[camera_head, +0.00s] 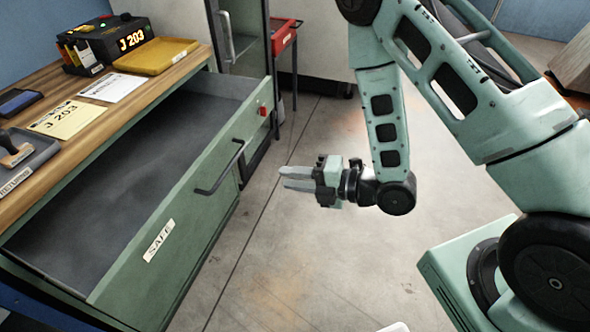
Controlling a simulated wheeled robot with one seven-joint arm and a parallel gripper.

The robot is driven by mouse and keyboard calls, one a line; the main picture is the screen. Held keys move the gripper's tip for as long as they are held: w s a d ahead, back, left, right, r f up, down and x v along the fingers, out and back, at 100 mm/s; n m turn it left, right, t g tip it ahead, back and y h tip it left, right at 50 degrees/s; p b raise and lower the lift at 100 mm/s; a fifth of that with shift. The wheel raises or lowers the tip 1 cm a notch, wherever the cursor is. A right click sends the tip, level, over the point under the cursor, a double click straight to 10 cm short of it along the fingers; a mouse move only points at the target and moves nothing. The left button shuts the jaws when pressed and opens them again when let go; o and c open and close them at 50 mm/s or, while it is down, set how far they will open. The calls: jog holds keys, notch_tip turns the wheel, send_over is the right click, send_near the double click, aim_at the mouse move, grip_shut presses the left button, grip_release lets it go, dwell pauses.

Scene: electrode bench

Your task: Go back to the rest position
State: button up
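My gripper (284,179) is over the bare floor in the middle of the picture, pointing left. It stands to the right of an open green drawer and apart from its handle (221,170). Its two fingers lie close together in this view, and I cannot tell if there is a gap between them. I see nothing held in it. My arm comes from the right side and bends down to the gripper.
The drawer (157,232), labelled SAFE, is pulled out and looks empty. The wooden bench top (183,72) carries a yellow tray (156,56), a black device (108,42) reading J 203, papers and a stamp (14,151). A red cart (284,37) stands behind. Floor (290,250) around my gripper is clear.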

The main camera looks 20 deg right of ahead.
dwell(0.6)
jog(key=a+r+m+g+h+p, duration=0.35)
jog(key=r+m+h, duration=0.4)
jog(key=m, duration=0.25)
jog(key=s+d+r+m+g+h, duration=0.1)
jog(key=s+r+m+g+h, duration=0.1)
jog(key=s+r+m, duration=0.3)
jog(key=s+d+r+m+g+h, duration=0.1)
jog(key=s+r+m+g, duration=0.3)
jog(key=s, duration=0.9)
notch_tip(320, 180, up, 3)
jog(key=shift+d+r+m+h+p, duration=0.1)
jog(key=shift+d+m+h+p, duration=0.4)
jog(key=shift+m, duration=0.4)
jog(key=shift+s+a, duration=0.1)
